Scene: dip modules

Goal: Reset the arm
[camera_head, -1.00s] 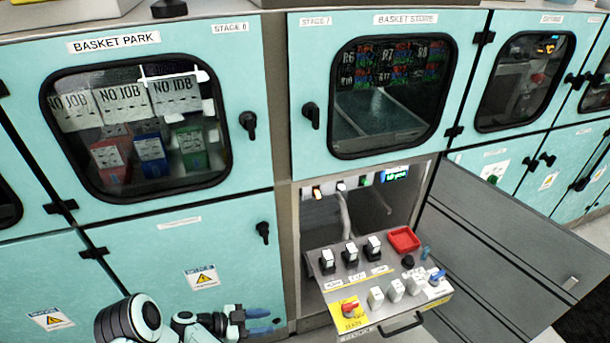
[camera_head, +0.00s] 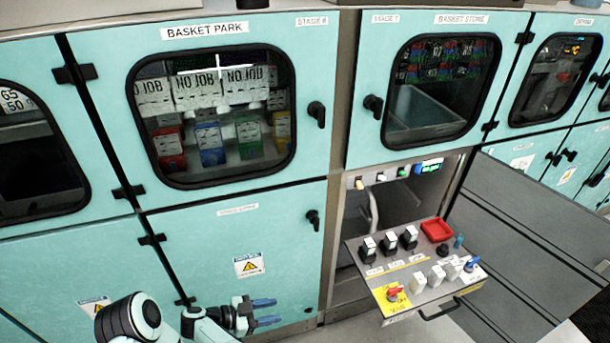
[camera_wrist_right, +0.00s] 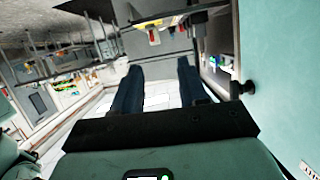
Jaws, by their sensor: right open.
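My right arm shows at the bottom of the head view. Its gripper (camera_head: 266,312) has two blue fingers pointing right, apart and empty, in front of the lower teal cabinet door. In the right wrist view the two dark fingers (camera_wrist_right: 156,88) stand apart with nothing between them, and the floor shows beyond. The gripper is left of the pulled-out control panel (camera_head: 407,283) and touches nothing that I can see. My left gripper is not in view.
The Basket Park window (camera_head: 210,115) and Basket Store window (camera_head: 440,85) are shut. Floor space is below the panel.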

